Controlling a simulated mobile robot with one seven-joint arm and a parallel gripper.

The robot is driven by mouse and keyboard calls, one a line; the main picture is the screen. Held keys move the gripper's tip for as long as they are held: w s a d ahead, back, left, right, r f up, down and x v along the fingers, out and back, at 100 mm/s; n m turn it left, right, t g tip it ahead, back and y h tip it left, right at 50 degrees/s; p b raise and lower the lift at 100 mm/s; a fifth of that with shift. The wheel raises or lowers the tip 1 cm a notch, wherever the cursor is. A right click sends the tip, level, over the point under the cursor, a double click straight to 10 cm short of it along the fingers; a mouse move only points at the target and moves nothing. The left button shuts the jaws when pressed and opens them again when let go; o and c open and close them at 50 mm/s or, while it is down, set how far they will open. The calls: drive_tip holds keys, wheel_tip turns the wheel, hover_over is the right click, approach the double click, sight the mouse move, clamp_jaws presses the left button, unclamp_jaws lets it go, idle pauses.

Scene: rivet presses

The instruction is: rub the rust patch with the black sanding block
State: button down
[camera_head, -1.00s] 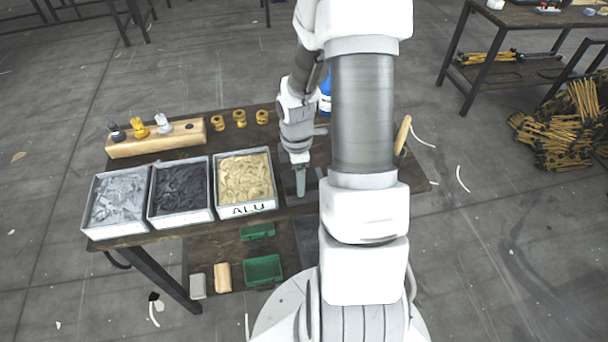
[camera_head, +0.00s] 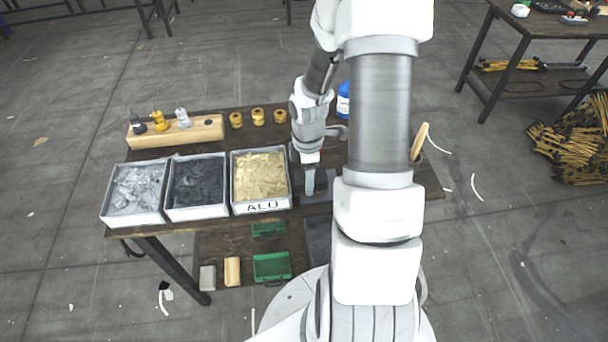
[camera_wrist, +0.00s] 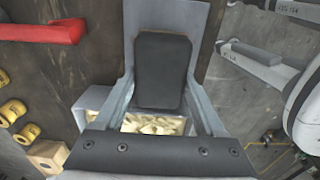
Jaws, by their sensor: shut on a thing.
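The black sanding block (camera_wrist: 163,70) is held between the two grey fingers of my gripper (camera_wrist: 161,98) in the wrist view. A grey metal plate (camera_wrist: 208,22) lies behind the block, and I cannot tell whether the two touch. In the head view my gripper (camera_head: 309,186) points down over the dark workbench (camera_head: 225,233), just right of the ALU bin. The block cannot be made out there, and my arm hides part of the bench.
Bins of grey, black and tan chips (camera_head: 263,206) stand left of my gripper. Behind them are a wooden holder (camera_head: 208,129) and yellow spools (camera_head: 258,117). A blue bottle (camera_head: 343,103) and a wooden handle (camera_head: 420,140) are near my arm. A red thing (camera_wrist: 45,31) shows left.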

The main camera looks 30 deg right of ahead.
sight(325, 172)
drive_tip(key=shift+s+d+f+p, duration=0.1)
drive_tip(key=shift+s+d+p, duration=0.2)
drive_tip(key=shift+d, duration=0.45)
drive_tip(key=shift+s+d+f+p, duration=0.1)
drive_tip(key=shift+s+d, duration=0.35)
drive_tip(key=shift+d, duration=0.35)
drive_tip(key=shift+s+d+p, duration=0.2)
drive_tip(key=shift+s+d, duration=0.15)
drive_tip(key=shift+d, duration=0.4)
drive_tip(key=shift+r, duration=0.1)
wheel_tip(325, 172, up, 6)
drive_tip(key=p, duration=0.5)
drive_tip(key=shift+p, duration=0.35)
wheel_tip(325, 172, up, 3)
drive_tip(key=p, duration=0.3)
drive_tip(key=shift+f, duration=0.25)
drive_tip(key=shift+w+a+f+b, duration=0.1)
drive_tip(key=shift+w+f+b, duration=0.1)
drive_tip(key=shift+f+b, duration=1.3)
drive_tip(key=shift+w+a+f+b, duration=0.15)
drive_tip(key=shift+f+b, duration=0.85)
drive_tip(key=shift+f, duration=1)
